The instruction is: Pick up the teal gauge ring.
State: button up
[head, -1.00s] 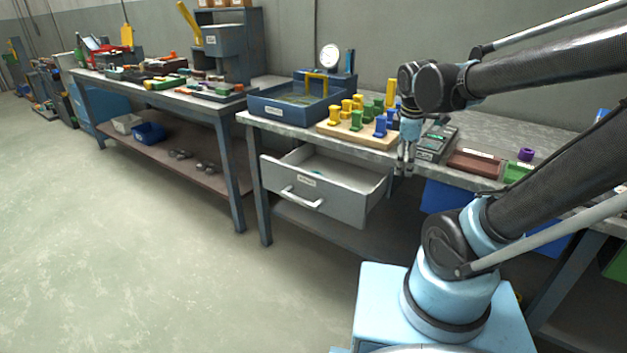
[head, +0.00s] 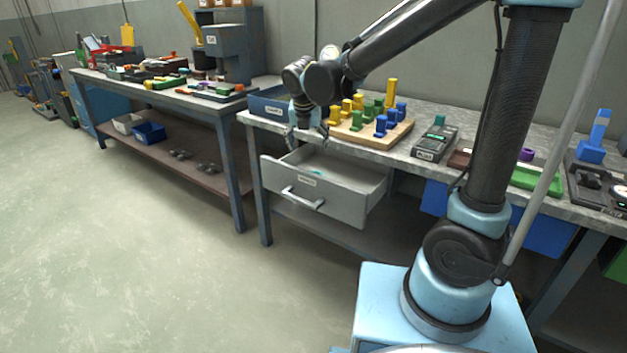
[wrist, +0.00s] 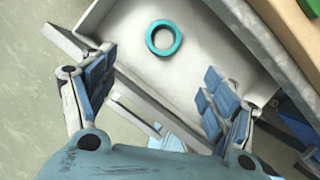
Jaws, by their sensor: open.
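The teal gauge ring (wrist: 151,40) lies flat on the floor of the open grey drawer (head: 345,193). In the head view only a small teal sliver of the ring (head: 317,171) shows behind the drawer front. My gripper (wrist: 158,85) is open and empty, its two padded fingers spread wide. In the wrist view the ring is ahead of the fingertips, between their lines and apart from both. In the head view my gripper (head: 308,134) hangs above the drawer's back left part, fingers pointing down.
The workbench edge (head: 360,150) runs behind and above the drawer. On it stand a wooden peg board (head: 350,134) with coloured pegs, a blue bin (head: 262,105) and a grey device (head: 432,146). The drawer's front handle (head: 300,200) sticks out. The drawer around the ring looks clear.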

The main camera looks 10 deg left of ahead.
jog(key=x, duration=1.1)
jog(key=shift+d, duration=0.1)
jog(key=shift+d+x, duration=0.15)
jog(key=shift+x, duration=0.8)
jog(key=shift+d+x, duration=0.1)
jog(key=shift+x, duration=1.8)
jog(key=shift+w+r, duration=0.1)
jog(key=shift+w, duration=0.05)
jog(key=c, duration=1.2)
